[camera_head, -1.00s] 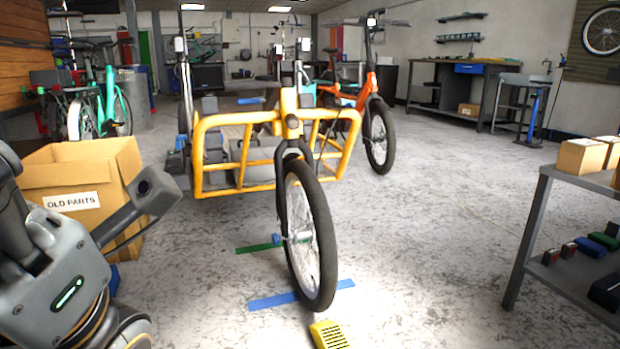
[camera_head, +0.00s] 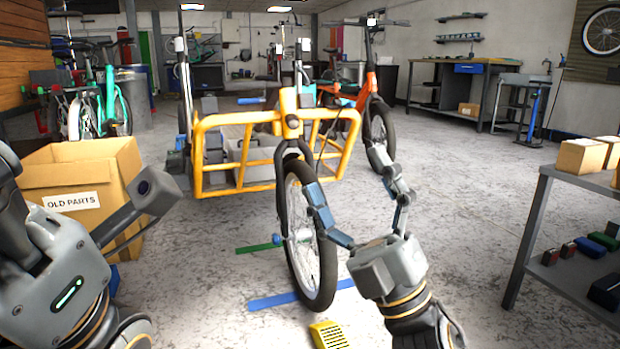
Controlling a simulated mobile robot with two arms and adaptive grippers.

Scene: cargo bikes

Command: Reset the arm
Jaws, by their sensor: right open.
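My right gripper (camera_head: 350,190) has its arm coming in from the lower right. Its two fingers are spread wide and nothing is between them. The left finger overlaps the front wheel (camera_head: 318,285) of the yellow cargo bike (camera_head: 240,118) in the picture; I cannot tell whether they touch. The right finger shows against the floor, below the orange bike's wheel. My left arm fills the lower left, and its gripper's fingers do not show.
A cardboard box marked OLD PARTS (camera_head: 70,200) stands at the left. A grey shelf table (camera_head: 545,215) with boxes stands at the right. A yellow block (camera_head: 328,336) lies on the floor by the front wheel. An orange bike (camera_head: 368,90) stands behind. The floor at centre right is clear.

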